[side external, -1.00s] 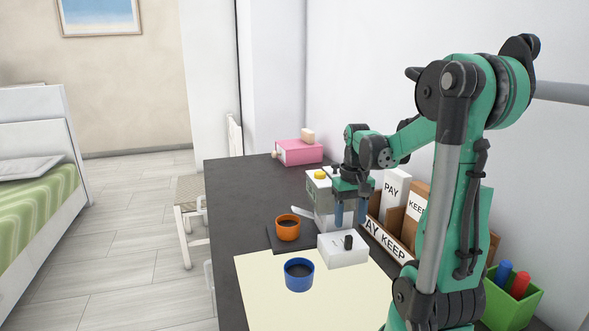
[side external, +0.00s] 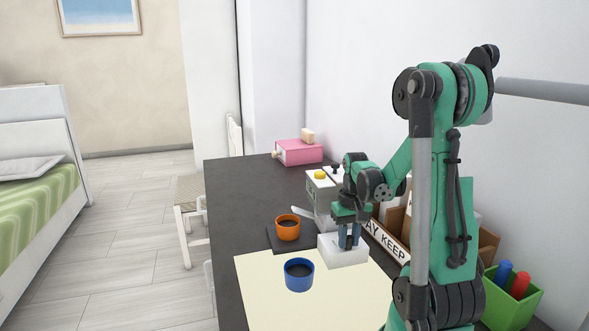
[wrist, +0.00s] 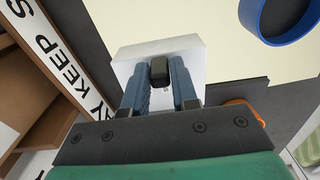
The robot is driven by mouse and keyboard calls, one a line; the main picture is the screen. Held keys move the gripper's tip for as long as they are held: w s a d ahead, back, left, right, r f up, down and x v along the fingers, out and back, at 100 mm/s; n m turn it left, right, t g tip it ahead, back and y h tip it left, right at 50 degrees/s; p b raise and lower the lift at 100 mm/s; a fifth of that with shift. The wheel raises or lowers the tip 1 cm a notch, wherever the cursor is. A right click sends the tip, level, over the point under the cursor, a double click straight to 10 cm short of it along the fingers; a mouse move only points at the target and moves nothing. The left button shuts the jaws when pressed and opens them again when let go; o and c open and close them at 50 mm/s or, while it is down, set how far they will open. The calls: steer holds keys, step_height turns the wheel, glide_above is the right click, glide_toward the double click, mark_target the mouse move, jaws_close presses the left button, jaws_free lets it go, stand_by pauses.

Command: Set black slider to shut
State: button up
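The black slider (wrist: 159,70) is a small dark knob on top of a white box (wrist: 190,50). The white box (side external: 345,254) also shows on the desk in the side external view, at the far edge of the cream mat. My gripper (wrist: 161,72) points down over the box with its two blue fingers on either side of the knob. The fingers look closed on the knob in the wrist view. In the side external view my gripper (side external: 349,240) hides the knob, and its fingertips reach down to the box top.
A blue cup (side external: 299,275) stands on the cream mat, left of the box. An orange cup (side external: 288,228) is on a dark pad behind it. A grey box with a yellow button (side external: 320,175) stands behind. A lettered wooden organiser (side external: 392,243) is close on the right.

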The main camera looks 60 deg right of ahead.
jaws_close()
stand_by(1.1)
